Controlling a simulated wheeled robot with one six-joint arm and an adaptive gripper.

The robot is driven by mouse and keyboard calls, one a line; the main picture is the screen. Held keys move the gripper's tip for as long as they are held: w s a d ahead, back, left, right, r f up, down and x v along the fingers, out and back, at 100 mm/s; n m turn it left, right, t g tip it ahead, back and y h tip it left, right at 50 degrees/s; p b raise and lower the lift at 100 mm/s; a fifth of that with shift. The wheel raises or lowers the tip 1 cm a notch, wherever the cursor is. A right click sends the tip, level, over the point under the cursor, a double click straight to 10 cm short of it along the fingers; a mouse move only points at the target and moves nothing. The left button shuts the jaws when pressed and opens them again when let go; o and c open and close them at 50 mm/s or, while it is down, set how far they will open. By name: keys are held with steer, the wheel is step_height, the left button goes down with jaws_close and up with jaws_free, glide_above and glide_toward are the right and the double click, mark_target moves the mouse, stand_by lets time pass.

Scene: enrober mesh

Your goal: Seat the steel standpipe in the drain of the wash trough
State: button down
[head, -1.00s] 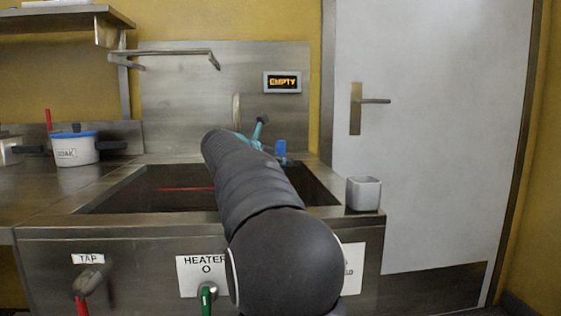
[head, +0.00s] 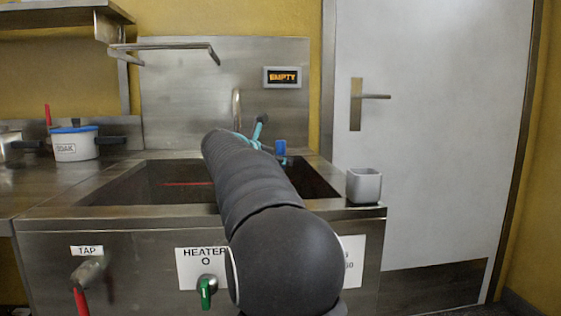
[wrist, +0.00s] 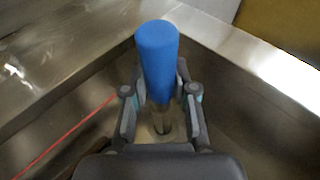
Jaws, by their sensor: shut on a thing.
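The standpipe shows as a blue cylindrical top (wrist: 157,60) in the wrist view, standing about upright between my fingers. My gripper (wrist: 160,98) is shut on it. Its blue top also shows in the head view (head: 280,148), just right of the end of my arm. The wash trough (head: 100,211) has steel walls and a red line along the inside.
A grey square cup (head: 364,186) stands on the trough's right rim. A thin spout (head: 237,110) rises behind the trough. A display (head: 282,77) reads EMPTY. A blue-lidded pot (head: 76,149) stands on the left counter. Tap (head: 88,270) and heater (head: 207,286) handles are on the front.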

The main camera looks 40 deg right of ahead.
steer(key=shift+f+b, duration=0.95)
steer(key=shift+f, duration=0.35)
steer(key=c, duration=0.8)
jaws_free()
steer(key=shift+c, duration=0.2)
steer(key=v, duration=1.2)
steer(key=shift+r, duration=0.1)
